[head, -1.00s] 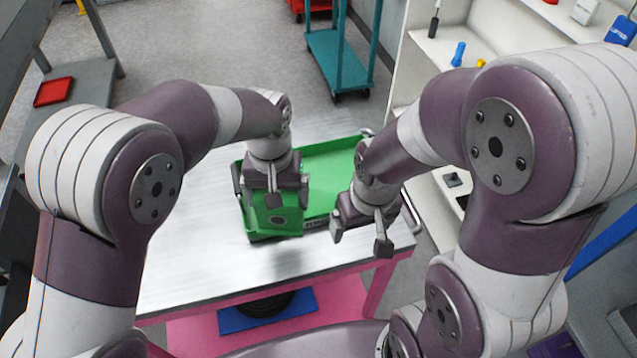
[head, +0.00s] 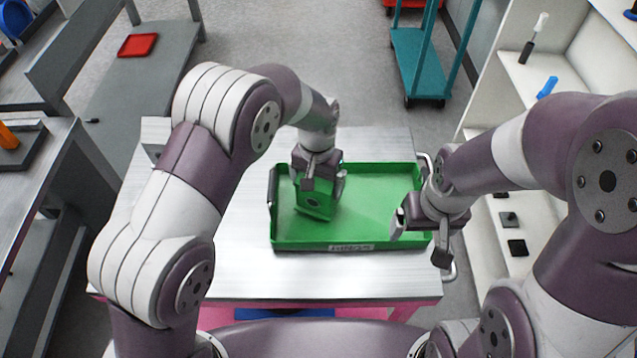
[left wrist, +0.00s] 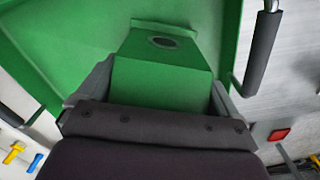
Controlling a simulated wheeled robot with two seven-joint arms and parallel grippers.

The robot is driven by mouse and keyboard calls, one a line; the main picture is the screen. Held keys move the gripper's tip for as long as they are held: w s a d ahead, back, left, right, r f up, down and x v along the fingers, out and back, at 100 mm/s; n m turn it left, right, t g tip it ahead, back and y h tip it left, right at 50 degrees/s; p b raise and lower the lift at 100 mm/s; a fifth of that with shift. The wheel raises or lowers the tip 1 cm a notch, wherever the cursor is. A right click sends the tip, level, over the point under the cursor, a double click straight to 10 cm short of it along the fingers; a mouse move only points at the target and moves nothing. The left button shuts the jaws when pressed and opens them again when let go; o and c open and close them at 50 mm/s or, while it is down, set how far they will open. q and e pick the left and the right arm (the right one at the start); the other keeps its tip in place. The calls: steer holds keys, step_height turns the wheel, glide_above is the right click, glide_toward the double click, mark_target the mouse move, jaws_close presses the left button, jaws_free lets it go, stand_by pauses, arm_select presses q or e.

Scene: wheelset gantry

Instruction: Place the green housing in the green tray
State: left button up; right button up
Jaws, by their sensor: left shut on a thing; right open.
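The green housing (head: 314,206) is a box-like part with a round hole, seen over the left part of the green tray (head: 375,205). My left gripper (head: 320,186) is shut on it from above. In the left wrist view the housing (left wrist: 160,82) sits between the two fingers, with the tray floor (left wrist: 70,40) behind it. I cannot tell whether the housing touches the tray floor. My right gripper (head: 420,238) is open and empty at the tray's right front corner.
The tray lies on a metal-topped table (head: 235,265) with clear room to its left and front. A white shelf (head: 555,75) stands at right, a teal cart (head: 418,65) behind. A red tray (head: 138,45) lies on a grey bench at the far left.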

arm_select(q)
steer(key=shift+s+a+f, duration=0.1)
steer(key=shift+s+f, duration=0.05)
steer(key=shift+f, duration=0.75)
steer(key=shift+w+f, duration=0.2)
arm_select(e)
steer(key=shift+r, duration=0.2)
